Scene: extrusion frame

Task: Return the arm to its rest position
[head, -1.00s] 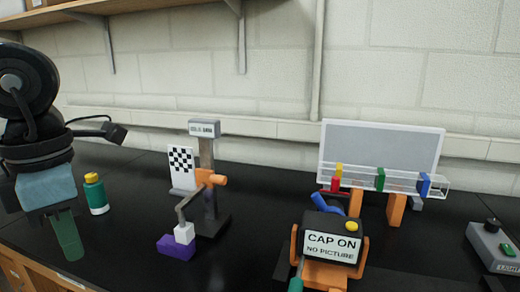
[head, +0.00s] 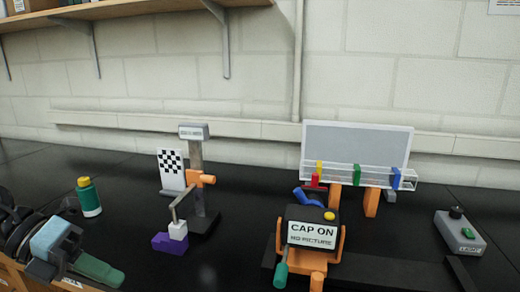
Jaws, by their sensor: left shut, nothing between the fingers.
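My left gripper (head: 100,270) is low at the left edge of the head view, by the front edge of the bench. Its green fingers are together with nothing between them. It is apart from the green bottle with the yellow cap (head: 89,198), which stands upright behind it. My right gripper is not in view.
A post stand (head: 197,175) with a checkered card (head: 171,170) and a purple block (head: 169,241) stands left of centre. A "CAP ON" box (head: 312,234) sits in an orange holder. Behind it is a grey panel (head: 357,143). A grey switch box (head: 460,234) is at right.

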